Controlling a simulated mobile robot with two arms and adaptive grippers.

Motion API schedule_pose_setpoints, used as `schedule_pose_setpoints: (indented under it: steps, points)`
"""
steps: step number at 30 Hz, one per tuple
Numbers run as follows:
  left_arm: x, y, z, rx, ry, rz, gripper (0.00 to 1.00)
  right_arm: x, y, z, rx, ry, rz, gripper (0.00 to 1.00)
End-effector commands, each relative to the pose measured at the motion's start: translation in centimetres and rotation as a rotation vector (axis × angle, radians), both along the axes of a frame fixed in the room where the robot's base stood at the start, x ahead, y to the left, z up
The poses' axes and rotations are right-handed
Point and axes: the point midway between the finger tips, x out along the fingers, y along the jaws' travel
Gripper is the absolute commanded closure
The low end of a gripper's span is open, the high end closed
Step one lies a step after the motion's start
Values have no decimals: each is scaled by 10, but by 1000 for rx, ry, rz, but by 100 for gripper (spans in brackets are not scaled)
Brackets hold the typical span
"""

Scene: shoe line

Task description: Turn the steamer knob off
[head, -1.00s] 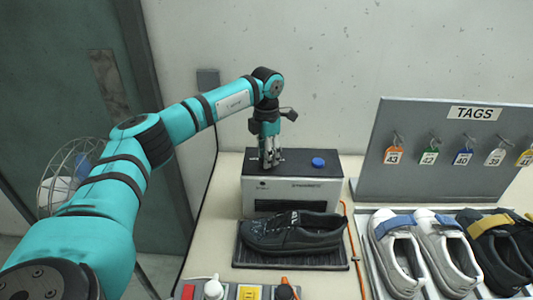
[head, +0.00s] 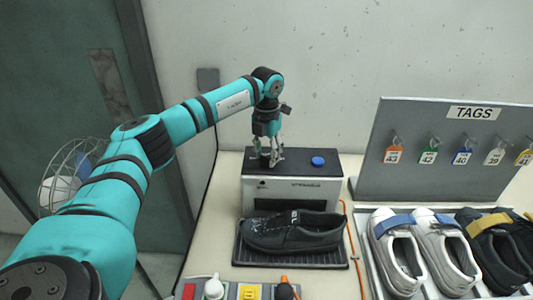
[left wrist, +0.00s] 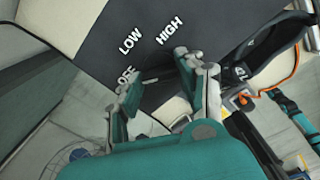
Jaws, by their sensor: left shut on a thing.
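The steamer (head: 292,193) is a box with a dark top and a grey front, standing against the back wall. My left gripper (head: 271,160) points down at the left part of its top, fingers shut on the knob. In the left wrist view the gripper (left wrist: 158,88) is around the dark knob (left wrist: 152,84), which is mostly hidden between the fingers. A short pale mark shows there. White labels OFF, LOW and HIGH lie around it; a finger partly covers OFF. I cannot tell surely which label the mark faces. My right gripper is not in view.
A blue button (head: 318,161) sits right of the knob on the steamer top. A black shoe (head: 292,232) lies on a ridged tray (head: 290,259) in front. A tag board (head: 445,150) and a tray of shoes stand right; an orange cable runs between.

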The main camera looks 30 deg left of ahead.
Motion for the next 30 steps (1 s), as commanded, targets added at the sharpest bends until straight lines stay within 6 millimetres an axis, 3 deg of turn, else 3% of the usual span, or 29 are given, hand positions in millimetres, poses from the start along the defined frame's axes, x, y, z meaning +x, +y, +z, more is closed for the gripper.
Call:
schedule_pose_setpoints:
  steps: [9,10,15,24,30]
  points:
    - [2,1,3,0,-7,5,94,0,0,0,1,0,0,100]
    - [2,1,3,0,-7,5,59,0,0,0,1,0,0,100]
    - [1,1,2,0,-5,4,38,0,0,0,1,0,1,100]
    - [1,0,3,0,-3,2,38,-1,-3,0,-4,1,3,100]
    - [1,0,31,0,-6,2,38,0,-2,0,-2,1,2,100]
